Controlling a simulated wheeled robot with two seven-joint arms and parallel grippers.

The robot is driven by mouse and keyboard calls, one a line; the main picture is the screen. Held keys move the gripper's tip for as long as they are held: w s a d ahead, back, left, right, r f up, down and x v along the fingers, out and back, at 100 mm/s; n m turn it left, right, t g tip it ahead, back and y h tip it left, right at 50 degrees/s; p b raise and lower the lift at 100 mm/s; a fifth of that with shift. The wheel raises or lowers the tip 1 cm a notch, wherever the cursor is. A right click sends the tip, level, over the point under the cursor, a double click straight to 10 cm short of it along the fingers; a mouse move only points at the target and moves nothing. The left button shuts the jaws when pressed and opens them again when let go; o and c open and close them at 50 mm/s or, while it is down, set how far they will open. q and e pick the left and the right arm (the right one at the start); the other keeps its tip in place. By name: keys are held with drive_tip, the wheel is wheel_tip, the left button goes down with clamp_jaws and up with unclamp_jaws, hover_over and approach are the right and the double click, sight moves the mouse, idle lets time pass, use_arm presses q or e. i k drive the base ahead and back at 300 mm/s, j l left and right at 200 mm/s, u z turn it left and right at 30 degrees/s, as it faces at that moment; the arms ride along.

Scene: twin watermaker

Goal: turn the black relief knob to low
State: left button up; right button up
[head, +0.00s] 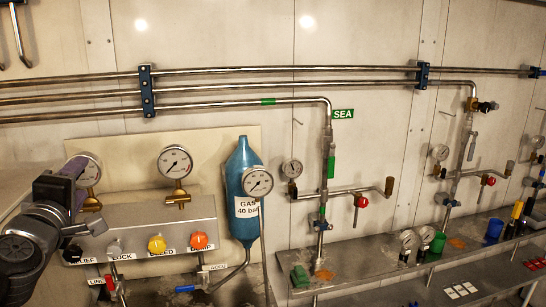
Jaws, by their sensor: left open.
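The black relief knob (72,253) sits at the left end of the grey panel's front. Its label, partly hidden, is just below it. My arm crosses close to its left, and I cannot make out which way the knob points. My left gripper (84,198) is open and empty, above the knob and in front of the panel's left gauge. It appears apart from the knob. My right gripper is not in view.
A grey lock knob (115,247), a yellow knob (157,244) and an orange knob (199,240) sit along the same panel. A gauge (175,162) stands above it. A blue gas bottle (242,190) is to the right. Pipes with red-handled valves and a shelf lie further right.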

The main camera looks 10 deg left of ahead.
sight(73, 254)
drive_tip(key=k, duration=0.95)
